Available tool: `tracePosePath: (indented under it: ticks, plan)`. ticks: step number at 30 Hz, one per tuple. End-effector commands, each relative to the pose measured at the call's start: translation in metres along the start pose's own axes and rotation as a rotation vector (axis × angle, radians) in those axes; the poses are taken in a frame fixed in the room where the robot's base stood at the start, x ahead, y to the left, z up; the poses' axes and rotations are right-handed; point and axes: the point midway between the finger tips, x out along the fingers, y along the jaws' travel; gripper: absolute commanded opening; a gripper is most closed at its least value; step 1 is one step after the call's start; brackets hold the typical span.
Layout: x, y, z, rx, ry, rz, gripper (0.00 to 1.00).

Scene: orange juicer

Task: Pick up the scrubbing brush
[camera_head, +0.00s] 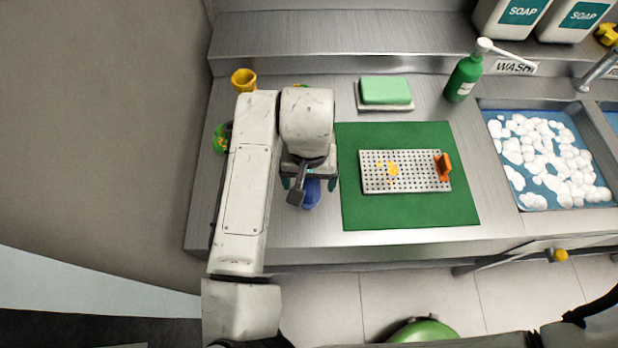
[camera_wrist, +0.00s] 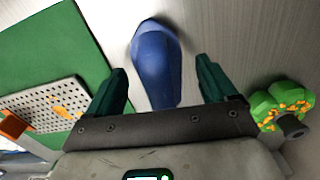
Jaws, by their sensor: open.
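A smooth blue object (camera_wrist: 155,62), which looks like the scrubbing brush's handle or body, lies between my fingers in the wrist view. No bristles can be made out on it. In the head view only part of the blue object (camera_head: 311,195) shows under my wrist, left of the green mat. My gripper (camera_wrist: 162,72) is open, one dark green finger on each side of the blue object, with gaps visible on both sides. In the head view my gripper (camera_head: 309,185) is over the counter and largely hidden by my wrist.
A green mat (camera_head: 407,213) holds a perforated metal plate (camera_head: 410,180) with yellow residue and an orange piece (camera_head: 443,167). A green, orange-specked object (camera_wrist: 283,105) lies right of my gripper in the wrist view. A foamy sink (camera_head: 556,160) is at right.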

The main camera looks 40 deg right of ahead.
Motion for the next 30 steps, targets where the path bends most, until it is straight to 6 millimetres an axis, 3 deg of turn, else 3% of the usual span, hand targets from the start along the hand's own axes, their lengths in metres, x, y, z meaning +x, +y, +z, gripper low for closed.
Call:
tracePosePath:
  ticks: [11,30]
  plan:
    - [0.0104,0.0003,0.0001,0.000,0.001,0.000,0.83]
    - [0.0100,0.0003,0.0000,0.000,0.001,0.000,0.22]
